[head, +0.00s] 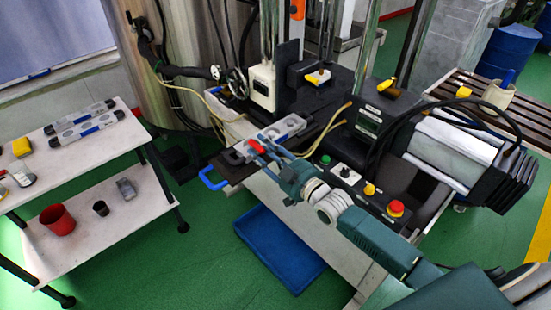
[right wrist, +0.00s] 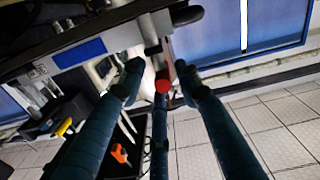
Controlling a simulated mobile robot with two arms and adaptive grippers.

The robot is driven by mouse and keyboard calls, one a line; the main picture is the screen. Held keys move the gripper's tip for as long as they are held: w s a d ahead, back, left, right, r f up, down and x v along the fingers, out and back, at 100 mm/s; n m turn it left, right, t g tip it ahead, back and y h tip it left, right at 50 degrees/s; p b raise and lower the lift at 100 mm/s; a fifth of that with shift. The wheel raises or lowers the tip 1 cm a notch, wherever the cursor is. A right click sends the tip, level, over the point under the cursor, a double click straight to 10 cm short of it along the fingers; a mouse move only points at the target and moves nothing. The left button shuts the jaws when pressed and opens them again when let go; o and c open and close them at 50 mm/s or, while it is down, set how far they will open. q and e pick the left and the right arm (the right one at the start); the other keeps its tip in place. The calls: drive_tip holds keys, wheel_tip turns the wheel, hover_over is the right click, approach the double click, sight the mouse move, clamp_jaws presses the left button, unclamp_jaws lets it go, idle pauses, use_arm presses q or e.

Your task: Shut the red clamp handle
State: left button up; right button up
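The red clamp handle (head: 255,146) is at the left part of the grey mould block (head: 289,128), on the dispensing machine's front plate. My right gripper (head: 257,155) reaches in from the right, with its fingers right at the handle. In the right wrist view the handle's round red end (right wrist: 162,86) sits between the spread fingers of my right gripper (right wrist: 160,80). The fingers are apart and do not look closed on it; contact with the lower middle finger cannot be told. My left gripper is not in view.
A blue pull handle (head: 213,179) juts out at the plate's left. A button panel (head: 352,180) lies right of the plate. A blue tray (head: 277,250) is on the floor below. A white two-shelf table (head: 80,150) stands at left, with floor between.

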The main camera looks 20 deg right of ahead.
drive_tip(key=v, duration=1)
drive_tip(key=s+d+f+m+g+h+b, duration=0.15)
drive_tip(key=s+f, duration=0.25)
drive_tip(key=f, duration=0.9)
drive_tip(key=s+d+f+m+g+h, duration=0.1)
drive_tip(key=s+d+f+g+h, duration=0.2)
drive_tip(key=f, duration=0.9)
drive_tip(key=s+d+f+m+g+h, duration=0.1)
drive_tip(key=s+d+f+g, duration=0.3)
drive_tip(key=f, duration=0.9)
drive_tip(key=s+a+f+g+b, duration=0.1)
drive_tip(key=s+a+f+g, duration=0.15)
drive_tip(key=s+f, duration=1.15)
drive_tip(key=s+a+f+g, duration=0.1)
drive_tip(key=s+a+f, duration=0.1)
drive_tip(key=s, duration=0.5)
drive_tip(key=s+a+f+g, duration=0.2)
drive_tip(key=s+f, duration=0.1)
drive_tip(key=s, duration=0.5)
drive_tip(key=s+a+f+g, duration=0.2)
drive_tip(key=s+f, duration=0.1)
drive_tip(key=s, duration=0.5)
drive_tip(key=shift+a+f+b, duration=0.15)
drive_tip(key=shift+a+b, duration=0.15)
drive_tip(key=shift+b, duration=0.1)
